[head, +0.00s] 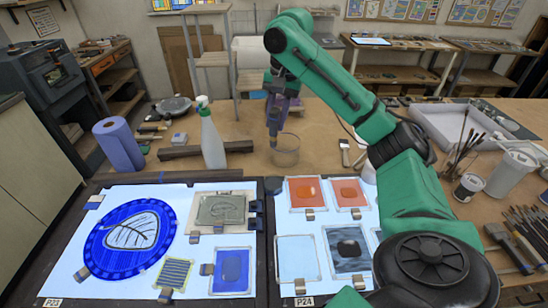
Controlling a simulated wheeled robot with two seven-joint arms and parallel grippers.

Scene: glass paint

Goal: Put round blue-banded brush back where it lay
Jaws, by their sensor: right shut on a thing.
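My right gripper (275,138) points down over the back middle of the bench, its fingertips at the mouth of a clear glass jar (287,157). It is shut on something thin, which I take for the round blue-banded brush. The brush is almost wholly hidden by the fingers, and its blue band cannot be made out. I cannot tell whether its tip is inside the jar or in front of it. My left gripper is not in view.
A spray bottle (211,138) stands left of the jar, beside a dark bar (180,151). Short brushes (345,152) lie to its right. A can of brushes (468,188), a white tub (510,174) and a pale tray (440,122) stand at right. Lit glass panels (125,238) fill the front.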

